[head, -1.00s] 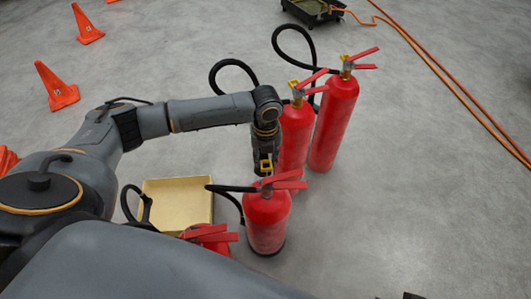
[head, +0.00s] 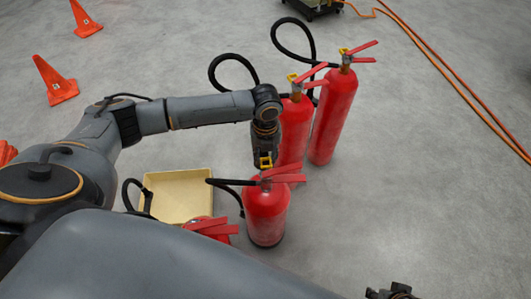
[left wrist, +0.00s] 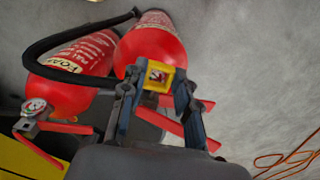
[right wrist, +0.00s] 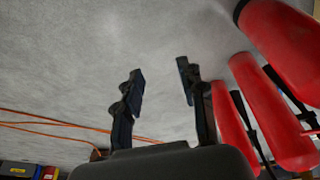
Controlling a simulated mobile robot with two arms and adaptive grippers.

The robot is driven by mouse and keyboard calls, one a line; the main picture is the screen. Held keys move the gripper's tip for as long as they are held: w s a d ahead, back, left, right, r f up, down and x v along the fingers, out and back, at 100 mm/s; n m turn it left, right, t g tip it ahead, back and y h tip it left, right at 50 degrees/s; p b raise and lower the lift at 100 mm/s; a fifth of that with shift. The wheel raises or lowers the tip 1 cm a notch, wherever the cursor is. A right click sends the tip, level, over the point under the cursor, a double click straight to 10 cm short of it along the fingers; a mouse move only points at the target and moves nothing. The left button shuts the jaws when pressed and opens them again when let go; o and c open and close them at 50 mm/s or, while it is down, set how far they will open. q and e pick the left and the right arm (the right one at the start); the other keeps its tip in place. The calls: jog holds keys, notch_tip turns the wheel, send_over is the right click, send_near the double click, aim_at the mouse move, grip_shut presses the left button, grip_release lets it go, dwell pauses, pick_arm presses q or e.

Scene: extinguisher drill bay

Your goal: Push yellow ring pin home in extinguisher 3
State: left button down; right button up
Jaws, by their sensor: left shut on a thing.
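My left gripper (head: 265,157) is shut on a yellow ring pin (head: 265,162), right at the valve head of the front red extinguisher (head: 266,215). In the left wrist view the square yellow ring (left wrist: 158,76) sits between the fingertips, beside the red levers (left wrist: 195,106). The pin's shank is hidden, so I cannot tell how deep it sits. No number shows on the extinguisher. My right gripper (right wrist: 160,82) is open and empty in the right wrist view, and only partly visible at the head view's bottom edge.
Two more red extinguishers (head: 295,130) (head: 333,115) stand close behind, with yellow pins and black hoses. Another extinguisher (head: 212,229) is partly hidden at front left, near a beige tray (head: 208,190). Orange cones (head: 56,82) stand at left. Floor at right is clear, apart from an orange cable (head: 450,80).

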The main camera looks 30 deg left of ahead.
pick_arm(q)
jog(key=shift+s+d+p, duration=0.4)
jog(key=shift+s+p, duration=0.1)
jog(key=shift+s, duration=0.05)
pick_arm(e)
jog(key=shift+f, duration=1.8)
pick_arm(q)
jog(key=c, duration=0.9)
grip_release()
pick_arm(e)
jog(key=shift+s, duration=0.1)
pick_arm(q)
jog(key=shift+r, duration=0.15)
notch_tip(320, 180, up, 12)
jog(key=shift+f, duration=0.15)
pick_arm(e)
jog(key=shift+f, duration=0.1)
